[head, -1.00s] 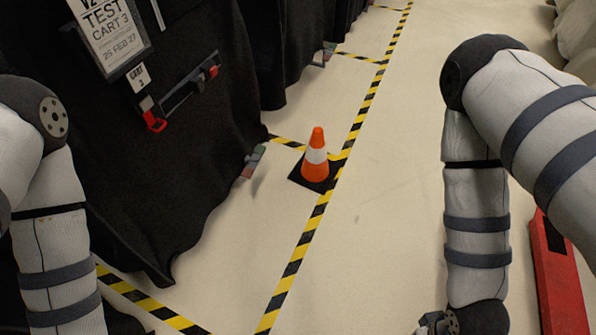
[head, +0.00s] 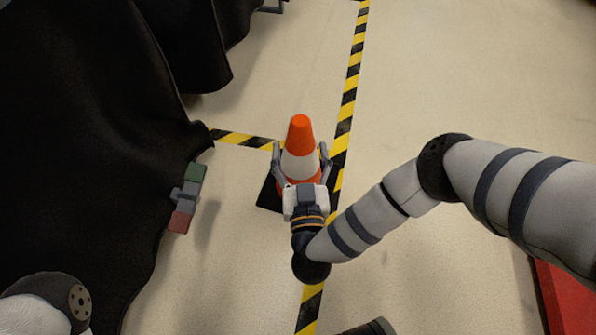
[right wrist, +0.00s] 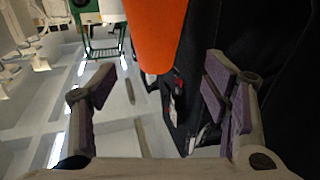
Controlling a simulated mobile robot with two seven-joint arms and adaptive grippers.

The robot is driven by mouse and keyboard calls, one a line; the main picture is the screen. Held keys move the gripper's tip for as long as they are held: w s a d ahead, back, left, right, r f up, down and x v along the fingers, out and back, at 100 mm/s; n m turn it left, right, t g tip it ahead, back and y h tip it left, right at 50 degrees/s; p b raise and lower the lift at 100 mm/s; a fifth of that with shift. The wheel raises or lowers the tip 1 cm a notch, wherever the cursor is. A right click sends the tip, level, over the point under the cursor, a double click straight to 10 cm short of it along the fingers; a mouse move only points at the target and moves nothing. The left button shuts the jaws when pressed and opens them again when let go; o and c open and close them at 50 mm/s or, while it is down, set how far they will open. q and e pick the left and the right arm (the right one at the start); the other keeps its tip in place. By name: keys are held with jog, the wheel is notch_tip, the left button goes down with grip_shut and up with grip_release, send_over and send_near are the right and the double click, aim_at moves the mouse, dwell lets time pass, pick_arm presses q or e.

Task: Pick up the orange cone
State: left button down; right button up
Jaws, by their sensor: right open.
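The orange cone (head: 300,135) with a white band stands upright on its black square base (head: 268,193) on the floor, where the yellow-black tape lines meet. My right gripper (head: 300,152) is at the cone in the head view, with one open finger on each side of it. Its palm hides the lower front of the cone. In the right wrist view the orange part of the cone (right wrist: 156,35) shows beyond and between the open fingers (right wrist: 160,88). I cannot tell whether the fingers touch the cone. My left gripper is not in view; only part of my left arm shows.
A black covered cart (head: 80,130) fills the left side, with a red and green block (head: 187,198) at its lower edge. Yellow-black tape (head: 348,95) runs along the floor. A red object (head: 568,300) lies at the lower right.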

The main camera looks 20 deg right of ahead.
aim_at(301, 134)
jog(key=b+x, duration=0.1)
jog(key=x, duration=0.2)
jog(key=b+x, duration=0.1)
jog(key=x, duration=0.3)
jog(key=shift+d+r+b, duration=0.1)
jog(key=shift+d+b, duration=0.2)
jog(key=shift+b, duration=0.1)
jog(key=shift+r, duration=0.1)
grip_shut()
